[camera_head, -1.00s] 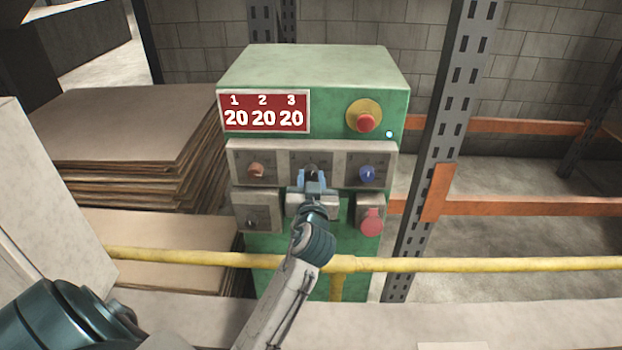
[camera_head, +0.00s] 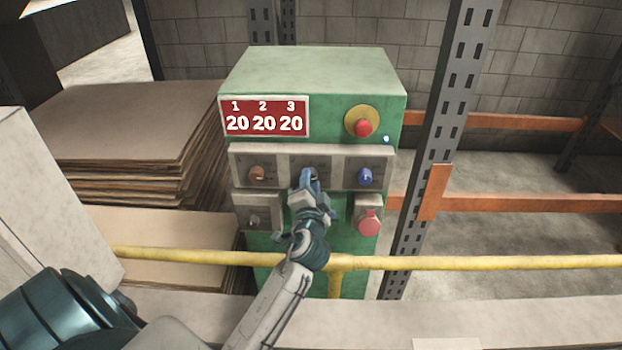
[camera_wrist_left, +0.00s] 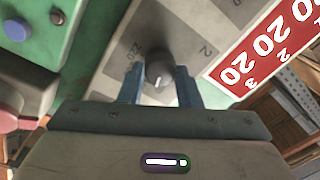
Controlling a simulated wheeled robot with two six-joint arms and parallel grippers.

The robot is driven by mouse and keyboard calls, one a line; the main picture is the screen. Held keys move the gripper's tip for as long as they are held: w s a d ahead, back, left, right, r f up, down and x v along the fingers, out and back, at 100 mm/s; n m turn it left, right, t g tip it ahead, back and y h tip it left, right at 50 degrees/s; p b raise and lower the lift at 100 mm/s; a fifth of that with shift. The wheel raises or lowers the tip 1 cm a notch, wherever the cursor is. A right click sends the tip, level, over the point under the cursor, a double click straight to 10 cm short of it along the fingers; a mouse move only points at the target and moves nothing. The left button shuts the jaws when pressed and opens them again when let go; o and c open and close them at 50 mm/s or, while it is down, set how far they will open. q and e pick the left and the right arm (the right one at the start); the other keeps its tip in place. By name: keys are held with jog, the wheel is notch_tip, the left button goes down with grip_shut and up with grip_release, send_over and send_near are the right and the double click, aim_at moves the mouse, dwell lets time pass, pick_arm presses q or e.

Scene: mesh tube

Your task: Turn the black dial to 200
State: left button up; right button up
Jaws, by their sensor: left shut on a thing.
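The black dial (camera_wrist_left: 159,72) sits on the middle grey panel of the green control box (camera_head: 315,70). My left gripper (camera_head: 309,178) reaches up to that panel and covers most of the dial in the head view. In the left wrist view its blue fingers (camera_wrist_left: 160,84) stand on either side of the dial, shut on it. A white mark shows on the dial's face. The red display (camera_head: 264,117) reads 20, 20, 20 under 1, 2, 3. My right gripper is not in view.
A brown dial (camera_head: 256,174) is left and a blue dial (camera_head: 365,176) right of the middle panel. A red button (camera_head: 363,128) is above, a red plug (camera_head: 368,222) below right. A yellow rail (camera_head: 440,264) crosses in front. Cardboard stacks (camera_head: 130,120) stand left.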

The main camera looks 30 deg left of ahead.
pick_arm(q)
jog(key=m+p, duration=0.2)
jog(key=m, duration=0.2)
jog(key=m+p, duration=0.2)
jog(key=m, duration=0.2)
jog(key=m+p, duration=0.3)
jog(key=shift+a+r+m+h, duration=0.15)
jog(key=shift+r+m+h, duration=0.15)
jog(key=shift+r+m, duration=0.1)
jog(key=shift+w, duration=0.1)
jog(key=o, duration=0.9)
jog(key=shift+c, duration=0.2)
jog(key=shift+o, duration=0.6)
jog(key=shift+a+f, duration=0.1)
jog(key=shift+f, duration=0.2)
jog(key=b+v, duration=0.3)
jog(key=v, duration=0.7)
jog(key=shift+s, duration=0.4)
